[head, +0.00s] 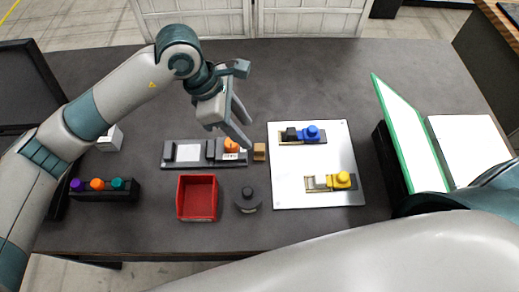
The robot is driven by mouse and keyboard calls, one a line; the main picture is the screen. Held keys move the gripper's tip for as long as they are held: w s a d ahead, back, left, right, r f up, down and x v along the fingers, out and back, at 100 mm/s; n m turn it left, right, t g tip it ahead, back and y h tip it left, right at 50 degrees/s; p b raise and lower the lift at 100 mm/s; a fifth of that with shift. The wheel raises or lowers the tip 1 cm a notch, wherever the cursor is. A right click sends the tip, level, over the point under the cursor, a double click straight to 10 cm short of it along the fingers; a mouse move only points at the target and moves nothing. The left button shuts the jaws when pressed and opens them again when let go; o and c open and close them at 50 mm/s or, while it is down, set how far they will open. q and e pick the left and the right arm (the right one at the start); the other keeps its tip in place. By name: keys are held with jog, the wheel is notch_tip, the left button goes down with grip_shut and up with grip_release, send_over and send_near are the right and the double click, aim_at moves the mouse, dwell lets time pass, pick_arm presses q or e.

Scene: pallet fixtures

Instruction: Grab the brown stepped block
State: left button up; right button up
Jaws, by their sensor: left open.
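The brown stepped block (260,152) is small and stands on the dark table, between the grey fixture strip (178,162) and the white plate (340,196). My left gripper (243,138) reaches down from the upper left. It is open, with its fingertips just to the left of and slightly above the block in the picture. Nothing shows between the fingers.
The white plate carries a blue piece (312,132) and a yellow piece (343,180) on fixtures. A red tray (214,200) and a dark round knob (247,200) sit nearer. A rack with coloured knobs (97,195) is at left. A green-edged panel (405,130) stands right. The table's back is clear.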

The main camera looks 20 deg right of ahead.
aim_at(259, 147)
pick_arm(q)
jog(key=shift+x, duration=1.05)
jog(key=shift+s+x, duration=0.2)
jog(key=shift+x, duration=2.35)
jog(key=shift+d+r, duration=0.1)
jog(key=shift+d, duration=0.05)
grip_shut()
